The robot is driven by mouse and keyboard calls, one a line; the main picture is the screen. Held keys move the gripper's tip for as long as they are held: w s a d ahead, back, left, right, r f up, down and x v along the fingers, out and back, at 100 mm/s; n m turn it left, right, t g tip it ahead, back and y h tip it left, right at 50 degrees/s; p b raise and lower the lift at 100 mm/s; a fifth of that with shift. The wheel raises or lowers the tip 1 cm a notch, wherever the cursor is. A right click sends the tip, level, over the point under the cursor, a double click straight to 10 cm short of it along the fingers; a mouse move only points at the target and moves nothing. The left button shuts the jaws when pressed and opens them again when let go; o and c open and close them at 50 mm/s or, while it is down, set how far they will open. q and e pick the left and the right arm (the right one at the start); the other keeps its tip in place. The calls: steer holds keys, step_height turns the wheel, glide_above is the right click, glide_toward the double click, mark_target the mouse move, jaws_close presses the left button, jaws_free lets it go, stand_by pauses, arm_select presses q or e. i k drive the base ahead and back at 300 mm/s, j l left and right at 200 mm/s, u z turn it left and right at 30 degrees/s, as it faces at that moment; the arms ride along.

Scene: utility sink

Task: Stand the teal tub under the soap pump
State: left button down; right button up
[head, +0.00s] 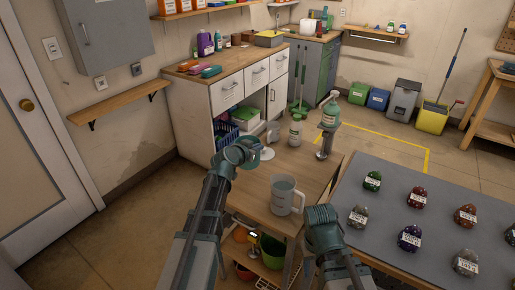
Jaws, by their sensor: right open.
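A pale green bottle with a label, which looks like the soap pump (330,113), sits on top of a short metal stand (323,146) at the back right of the wooden table (255,192).
A labelled bottle (295,133) stands at the table's back. A grey mat (385,195) with several labelled stones lies at right. Bowls, including a green one (273,250), are on the shelf below. A cabinet (225,95) stands behind at left.

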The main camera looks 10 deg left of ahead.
mark_target(304, 176)
steer(key=i+j, duration=0.15)
steer(key=j, duration=0.3)
steer(key=i+j, duration=0.1)
steer(key=j, duration=0.3)
steer(key=i+j, duration=0.15)
steer(key=j, duration=0.3)
steer(key=i+j, duration=0.1)
steer(key=j, duration=0.35)
steer(key=i+j, duration=0.15)
steer(key=j, duration=0.25)
steer(key=i+j, duration=0.1)
steer(key=j, duration=0.35)
steer(key=i+j+z, duration=0.1)
steer(key=j, duration=0.2)
steer(key=j+z, duration=0.15)
steer(key=j, duration=0.15)
steer(key=z, duration=1.6)
steer(key=i+l+z, duration=0.1)
steer(key=l+z, duration=0.35)
steer(key=i+l, duration=0.1)
steer(key=l, duration=0.1)
